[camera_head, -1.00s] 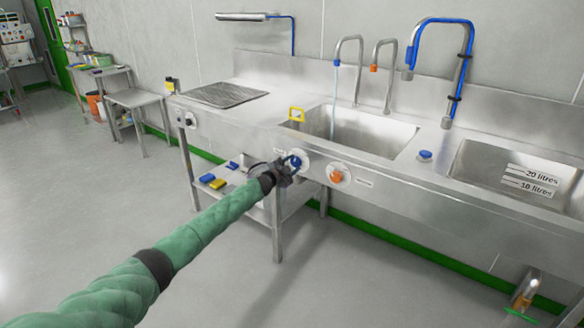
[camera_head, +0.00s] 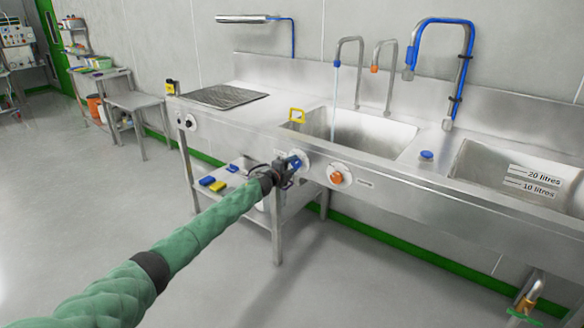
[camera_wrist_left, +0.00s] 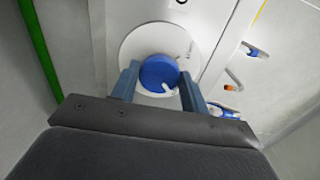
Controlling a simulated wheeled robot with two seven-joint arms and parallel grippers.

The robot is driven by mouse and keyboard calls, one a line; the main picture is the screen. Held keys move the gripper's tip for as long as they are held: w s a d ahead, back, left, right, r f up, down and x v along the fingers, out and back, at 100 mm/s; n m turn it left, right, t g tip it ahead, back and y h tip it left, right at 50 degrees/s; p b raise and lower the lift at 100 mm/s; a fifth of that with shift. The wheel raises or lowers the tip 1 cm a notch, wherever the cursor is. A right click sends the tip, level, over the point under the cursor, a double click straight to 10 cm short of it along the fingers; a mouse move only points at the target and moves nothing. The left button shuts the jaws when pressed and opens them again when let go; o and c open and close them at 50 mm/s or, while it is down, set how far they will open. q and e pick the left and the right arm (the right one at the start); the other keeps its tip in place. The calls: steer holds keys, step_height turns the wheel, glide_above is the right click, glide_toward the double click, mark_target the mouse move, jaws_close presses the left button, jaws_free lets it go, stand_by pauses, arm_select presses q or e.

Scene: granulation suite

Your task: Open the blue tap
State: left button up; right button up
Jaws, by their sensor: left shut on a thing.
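The blue tap's round blue knob (camera_wrist_left: 159,73) sits on a white disc (camera_wrist_left: 143,38) on the sink unit's front panel. My left gripper (camera_wrist_left: 160,80) is shut on this knob, with one finger at each side; it also shows in the head view (camera_head: 297,161). My right gripper is not in view.
An orange knob (camera_head: 337,177) is just right of the blue one on the same panel. A spout with an orange tip (camera_head: 375,69) stands beside the blue-tipped one. Open floor lies to the left.

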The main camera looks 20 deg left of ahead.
arm_select(q)
steer(key=shift+f, duration=0.2)
steer(key=o, duration=1)
steer(key=shift+r, duration=0.1)
steer(key=v, duration=0.7)
steer(key=shift+s, duration=0.4)
